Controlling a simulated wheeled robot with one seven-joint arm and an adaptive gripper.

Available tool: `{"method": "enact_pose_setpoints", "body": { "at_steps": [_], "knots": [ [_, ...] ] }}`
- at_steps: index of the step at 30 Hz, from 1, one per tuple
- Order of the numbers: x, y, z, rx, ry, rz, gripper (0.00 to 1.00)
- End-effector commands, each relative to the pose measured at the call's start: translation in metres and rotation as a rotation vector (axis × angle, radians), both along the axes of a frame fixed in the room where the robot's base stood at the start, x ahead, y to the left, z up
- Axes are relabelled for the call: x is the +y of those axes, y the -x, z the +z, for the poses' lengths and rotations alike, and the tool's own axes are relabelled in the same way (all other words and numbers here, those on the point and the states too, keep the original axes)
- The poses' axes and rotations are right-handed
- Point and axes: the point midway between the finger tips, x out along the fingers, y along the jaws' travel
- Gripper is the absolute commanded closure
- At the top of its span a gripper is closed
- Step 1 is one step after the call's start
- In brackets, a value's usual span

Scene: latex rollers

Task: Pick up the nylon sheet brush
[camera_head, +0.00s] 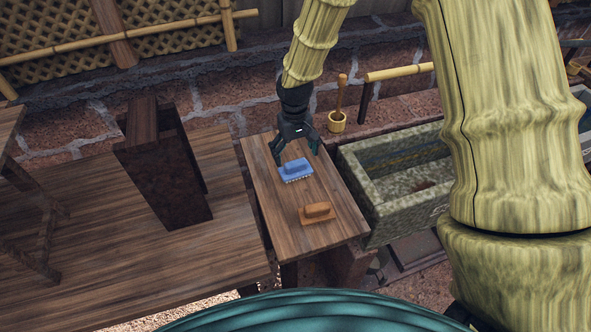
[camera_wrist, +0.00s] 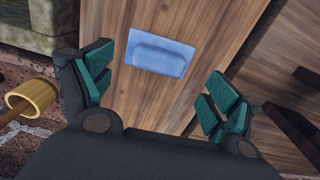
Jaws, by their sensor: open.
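A blue brush (camera_head: 296,170) with pale bristles underneath lies bristles down on a narrow wooden table (camera_head: 268,204); it looks like the nylon sheet brush. A brown brush (camera_head: 317,212) of like shape lies nearer to me on the same table. My gripper (camera_head: 296,150) is open and empty, just above and beyond the blue brush. In the wrist view, the blue brush (camera_wrist: 160,53) shows whole, ahead of my two spread fingers (camera_wrist: 160,95) and roughly between their lines. The fingers do not appear to touch it.
A mossy stone trough (camera_head: 372,205) stands close along the table's right side. A bamboo cup (camera_head: 337,122) with a wooden handle stands beyond the table. A dark upright wooden box (camera_head: 160,170) stands on the wooden deck (camera_head: 100,245) at left.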

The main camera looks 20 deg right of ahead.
Motion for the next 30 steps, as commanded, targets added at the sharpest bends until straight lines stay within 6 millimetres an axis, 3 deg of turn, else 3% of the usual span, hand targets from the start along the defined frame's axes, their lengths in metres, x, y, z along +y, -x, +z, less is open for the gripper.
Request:
{"method": "enact_pose_setpoints", "body": {
  "at_steps": [15, 26, 30],
  "knots": [
    [-0.001, 0.001, -0.044, 0.0, 0.001, 0.001, 0.11],
    [-0.001, 0.001, -0.049, 0.0, 0.001, 0.001, 0.11],
    [-0.001, 0.001, -0.049, 0.0, 0.001, 0.001, 0.36]
  ]
}}
